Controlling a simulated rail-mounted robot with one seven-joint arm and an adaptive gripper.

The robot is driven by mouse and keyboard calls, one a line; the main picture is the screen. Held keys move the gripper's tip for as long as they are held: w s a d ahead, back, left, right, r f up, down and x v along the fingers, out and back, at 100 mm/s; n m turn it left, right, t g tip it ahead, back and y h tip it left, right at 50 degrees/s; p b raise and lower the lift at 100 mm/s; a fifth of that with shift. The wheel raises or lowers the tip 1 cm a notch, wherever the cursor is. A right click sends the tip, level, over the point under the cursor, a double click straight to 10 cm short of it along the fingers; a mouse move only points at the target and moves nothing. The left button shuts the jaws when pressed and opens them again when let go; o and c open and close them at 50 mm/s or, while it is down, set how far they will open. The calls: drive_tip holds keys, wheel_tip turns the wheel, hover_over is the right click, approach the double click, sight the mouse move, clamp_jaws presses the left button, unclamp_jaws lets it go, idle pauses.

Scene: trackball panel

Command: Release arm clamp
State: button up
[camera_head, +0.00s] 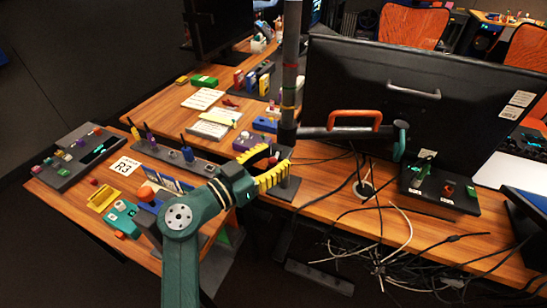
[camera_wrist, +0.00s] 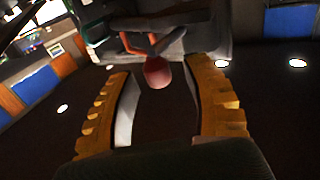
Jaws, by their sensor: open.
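My gripper (camera_head: 278,156) has yellow ribbed fingers. It is open beside the lower part of the grey monitor pole (camera_head: 289,80) in the head view. In the wrist view my gripper (camera_wrist: 160,68) spreads its two fingers to either side of a rounded red knob (camera_wrist: 157,73). There is a gap between the knob and each finger. The knob's far side is hidden, and I cannot tell its exact depth between the fingers.
A dark switch box (camera_head: 440,188) sits on the wooden desk (camera_head: 320,190). Loose cables hang over the front edge. Several control panels and small objects crowd the left side.

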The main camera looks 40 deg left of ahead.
sight(273, 158)
wheel_tip(273, 158, up, 10)
drive_tip(key=shift+r, duration=0.1)
idle(0.4)
